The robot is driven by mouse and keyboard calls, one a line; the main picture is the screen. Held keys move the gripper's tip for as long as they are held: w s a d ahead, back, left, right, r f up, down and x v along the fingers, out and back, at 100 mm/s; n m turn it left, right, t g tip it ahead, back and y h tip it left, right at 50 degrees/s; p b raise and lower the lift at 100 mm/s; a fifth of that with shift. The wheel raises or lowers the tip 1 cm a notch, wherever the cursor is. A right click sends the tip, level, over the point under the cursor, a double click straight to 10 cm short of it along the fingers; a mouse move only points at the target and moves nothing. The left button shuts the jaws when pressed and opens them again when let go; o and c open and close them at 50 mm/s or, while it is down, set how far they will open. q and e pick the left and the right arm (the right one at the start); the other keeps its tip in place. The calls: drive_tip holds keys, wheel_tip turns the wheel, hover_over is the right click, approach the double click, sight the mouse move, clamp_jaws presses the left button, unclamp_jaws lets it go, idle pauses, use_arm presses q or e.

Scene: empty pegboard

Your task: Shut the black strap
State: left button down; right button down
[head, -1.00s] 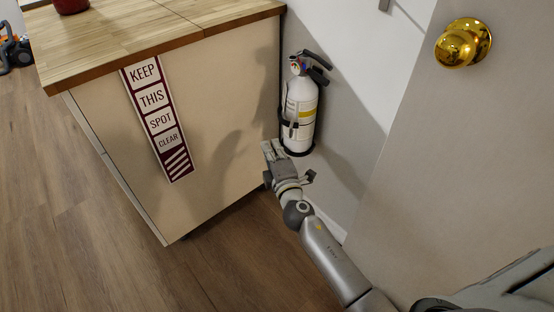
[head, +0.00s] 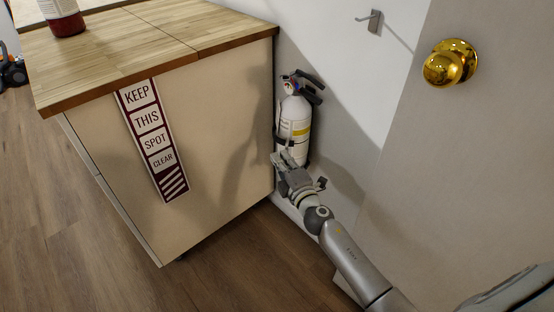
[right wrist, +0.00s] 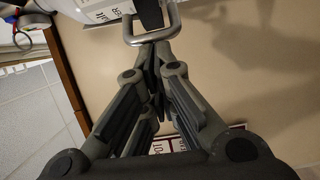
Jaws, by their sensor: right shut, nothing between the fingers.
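A white fire extinguisher (head: 295,117) with a yellow band hangs on the wall beside the cabinet. The black strap (head: 281,140) shows as a dark piece at its left side, low on the body. My right gripper (head: 281,160) is just below and in front of it, and hides part of the lower extinguisher. In the right wrist view its fingers (right wrist: 153,62) are shut with nothing between them. A metal loop (right wrist: 151,38) with a black piece (right wrist: 151,13) lies just beyond the fingertips; I cannot tell if they touch. My left gripper is not in view.
The wooden-topped cabinet (head: 221,125) stands close on the left, with a KEEP THIS SPOT CLEAR sign (head: 150,140). A door with a brass knob (head: 451,63) is on the right. A wall hook (head: 373,21) is above. A red-labelled bottle (head: 62,17) stands on the top.

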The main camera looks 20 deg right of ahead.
drive_tip(key=d+n+y, duration=0.1)
drive_tip(key=d+n+y+b, duration=0.1)
drive_tip(key=d+y, duration=0.1)
drive_tip(key=s+d+n+y, duration=0.1)
drive_tip(key=shift+d+g+y, duration=0.4)
drive_tip(key=v, duration=0.7)
drive_tip(key=shift+s, duration=0.2)
drive_tip(key=shift+w+r, duration=0.1)
drive_tip(key=shift+r, duration=0.05)
